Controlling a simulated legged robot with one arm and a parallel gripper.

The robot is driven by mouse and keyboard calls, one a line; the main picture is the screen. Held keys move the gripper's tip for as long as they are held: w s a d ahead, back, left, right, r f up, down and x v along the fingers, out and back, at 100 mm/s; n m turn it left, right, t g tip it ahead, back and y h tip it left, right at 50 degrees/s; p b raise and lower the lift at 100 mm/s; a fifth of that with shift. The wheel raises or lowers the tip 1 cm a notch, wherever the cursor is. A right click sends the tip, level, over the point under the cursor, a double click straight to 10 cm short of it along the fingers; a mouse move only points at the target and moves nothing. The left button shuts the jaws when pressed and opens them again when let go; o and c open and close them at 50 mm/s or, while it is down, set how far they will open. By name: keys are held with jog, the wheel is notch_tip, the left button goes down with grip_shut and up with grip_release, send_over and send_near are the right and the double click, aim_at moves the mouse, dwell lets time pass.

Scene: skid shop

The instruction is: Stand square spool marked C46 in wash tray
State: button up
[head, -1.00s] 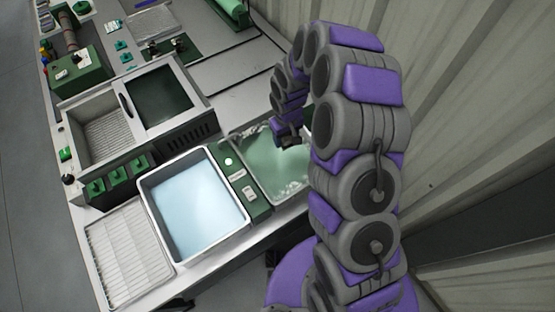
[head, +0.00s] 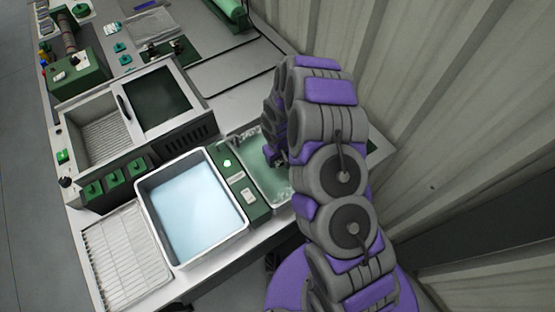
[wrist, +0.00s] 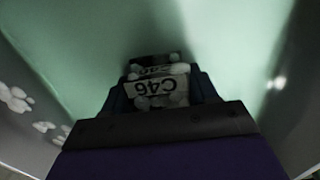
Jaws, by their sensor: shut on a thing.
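The spool marked C46 (wrist: 158,87) shows in the wrist view between the fingers of my gripper (wrist: 160,98), which is shut on it. Its label reads upside down, and white suds cover part of it. A dark, dim second image of the label lies just beyond it, like a reflection. The spool is inside a tray of green liquid (head: 274,180), which has foam along its edges. In the head view my gripper (head: 272,157) is down in that tray, and my arm hides the spool and much of the tray. Whether the spool touches the bottom cannot be told.
A tray of pale blue liquid (head: 195,210) stands left of the green one, with a green panel with a lit lamp (head: 227,163) between them. A ribbed white rack (head: 125,262) lies at the front left. A corrugated wall (head: 450,110) rises on the right.

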jog(key=o, duration=1.2)
jog(key=s+d+r+m+p, duration=0.1)
jog(key=s+d+r, duration=0.1)
jog(key=r, duration=1)
jog(key=s+d+r+p, duration=0.1)
jog(key=s+d+r, duration=0.15)
jog(key=r, duration=0.95)
jog(key=s+d+r+m, duration=0.2)
jog(key=s+r, duration=0.3)
jog(key=s, duration=0.4)
jog(key=s+d+r+m+g, duration=0.1)
jog(key=s+d+r, duration=0.3)
jog(key=s, duration=0.5)
jog(key=s+d+r+m, duration=0.2)
jog(key=s+d+r, duration=0.1)
jog(key=s+r, duration=0.5)
jog(key=shift+s+d+r+m+g, duration=0.1)
jog(key=shift+s+d+m+g, duration=0.1)
jog(key=shift+s, duration=0.3)
jog(key=shift+s+d+r+m+g, duration=0.1)
jog(key=shift+s+d+m, duration=0.1)
jog(key=shift+s, duration=0.3)
